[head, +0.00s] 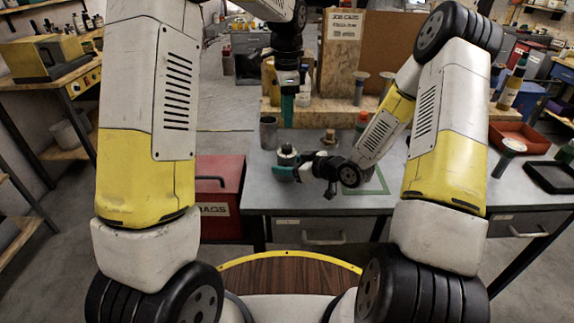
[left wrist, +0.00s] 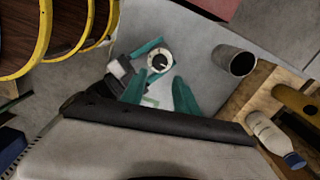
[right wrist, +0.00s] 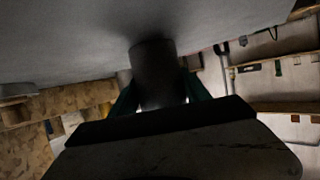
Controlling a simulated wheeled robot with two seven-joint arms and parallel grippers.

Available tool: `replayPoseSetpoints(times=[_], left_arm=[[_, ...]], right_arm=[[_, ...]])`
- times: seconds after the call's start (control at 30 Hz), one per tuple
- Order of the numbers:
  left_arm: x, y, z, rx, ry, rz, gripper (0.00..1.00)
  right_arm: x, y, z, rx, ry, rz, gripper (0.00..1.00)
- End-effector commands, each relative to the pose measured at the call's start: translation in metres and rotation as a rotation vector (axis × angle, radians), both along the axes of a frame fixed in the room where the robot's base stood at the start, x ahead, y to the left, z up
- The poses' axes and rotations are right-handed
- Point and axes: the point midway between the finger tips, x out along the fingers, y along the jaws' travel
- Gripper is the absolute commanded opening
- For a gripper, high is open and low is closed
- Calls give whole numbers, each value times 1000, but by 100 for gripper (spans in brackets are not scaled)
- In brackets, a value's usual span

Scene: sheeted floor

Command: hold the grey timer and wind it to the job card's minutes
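The timer (head: 287,155) is a small round body with a pale dial and dark knob, near the front of the grey table. Its dial (left wrist: 160,61) faces up in the left wrist view. My right gripper (head: 283,173) reaches in from the right, with teal fingers on both sides of the timer's dark body (right wrist: 155,70), seemingly touching it. Whether the timer rests on the table is unclear. My left gripper (head: 287,112) points down above the timer, its fingers (left wrist: 160,92) apart and empty. The job card (head: 345,25) is on the back board; its lower line is too small to read.
A grey metal cup (head: 268,132) stands left of the timer. A bottle (left wrist: 268,132) is near a wooden ledge (left wrist: 245,100). A green outline (head: 372,184) marks the table to the right. A red box (head: 217,185) is at the table's left. Black and red trays lie far right.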

Motion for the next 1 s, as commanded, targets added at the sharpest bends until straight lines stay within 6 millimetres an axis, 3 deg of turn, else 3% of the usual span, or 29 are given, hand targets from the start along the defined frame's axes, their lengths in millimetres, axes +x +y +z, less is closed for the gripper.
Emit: replayPoseSetpoints(times=[0.03, 0.13, 0.2, 0.37, 0.57, 1.0], left_arm=[[0, 0, 0, 0, 0, 0, 36], [0, 0, 0, 0, 0, 0, 36], [0, 0, 0, 0, 0, 3, 50], [0, 0, 1, 0, 0, 102, 52], [0, 0, 5, 1, 0, 474, 52], [0, 0, 16, -1, -1, 1496, 52]], right_arm=[[0, 0, 0, 0, 0, 0, 26], [0, 0, 0, 0, 0, 0, 7], [0, 0, 0, 0, 0, 0, 7], [0, 0, 0, 0, 0, 0, 7], [0, 0, 0, 0, 0, 0, 7], [0, 0, 0, 1, -1, 0, 7]])
